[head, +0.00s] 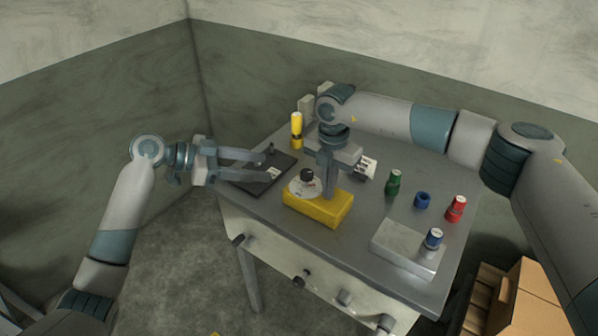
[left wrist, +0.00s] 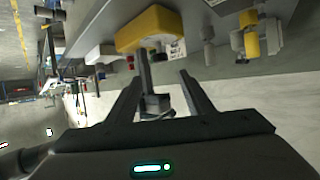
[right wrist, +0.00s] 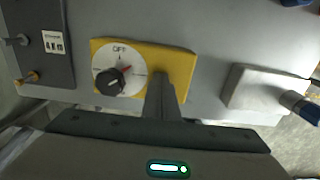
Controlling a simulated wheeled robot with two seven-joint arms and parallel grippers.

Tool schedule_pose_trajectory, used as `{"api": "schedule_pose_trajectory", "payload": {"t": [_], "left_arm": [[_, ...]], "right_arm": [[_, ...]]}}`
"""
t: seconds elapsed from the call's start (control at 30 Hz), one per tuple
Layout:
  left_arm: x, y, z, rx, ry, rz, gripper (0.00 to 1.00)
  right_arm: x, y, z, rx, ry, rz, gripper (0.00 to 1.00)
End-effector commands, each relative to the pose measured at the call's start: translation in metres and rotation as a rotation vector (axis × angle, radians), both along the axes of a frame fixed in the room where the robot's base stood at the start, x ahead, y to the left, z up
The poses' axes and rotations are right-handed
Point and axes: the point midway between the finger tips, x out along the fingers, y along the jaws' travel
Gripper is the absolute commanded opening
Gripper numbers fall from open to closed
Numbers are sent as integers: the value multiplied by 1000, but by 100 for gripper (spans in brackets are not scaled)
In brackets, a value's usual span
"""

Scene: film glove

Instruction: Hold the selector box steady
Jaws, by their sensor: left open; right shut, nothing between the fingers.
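The yellow selector box (head: 322,208) lies on the grey table near its front edge. Its top carries a white dial plate (right wrist: 103,72) marked OFF and a black knob (head: 307,175). My right gripper (head: 328,194) is shut with nothing in it, pointing down at the box's top to the right of the dial. Its tips look to be on or just above the yellow top (right wrist: 178,62); I cannot tell whether they touch. My left gripper (head: 276,166) is open and empty, to the left of the box above a dark plate. The box also shows in the left wrist view (left wrist: 148,29).
The dark plate (head: 245,181) with a white label lies left of the box. A yellow cylinder (head: 296,130) stands behind. Green (head: 393,183), blue (head: 423,199) and red (head: 456,208) pieces stand to the right, near a pale block (head: 402,250) bearing a blue-topped piece (head: 433,239).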

Motion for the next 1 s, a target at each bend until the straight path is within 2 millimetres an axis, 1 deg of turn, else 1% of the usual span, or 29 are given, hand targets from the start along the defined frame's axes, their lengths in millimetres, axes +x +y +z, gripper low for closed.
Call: {"api": "schedule_pose_trajectory", "payload": {"t": [0.03,0.17,0.27,0.7,0.87,1.0], "left_arm": [[1,-2,-2,-1,0,-1,48],[4,-10,-5,-2,1,-1,48],[7,-20,-9,-2,1,-1,48],[29,-81,-36,-3,3,-2,48],[36,-95,-43,-3,2,0,48],[38,-101,-46,-1,1,0,48]], "right_arm": [[-3,-1,-8,-6,10,1,0],[-3,-1,-8,-6,10,1,0],[-3,-1,-8,-6,10,1,0],[-3,-1,-8,-6,10,1,0],[-3,-1,-8,-6,10,1,0],[-3,-1,-8,-6,10,1,0]]}}
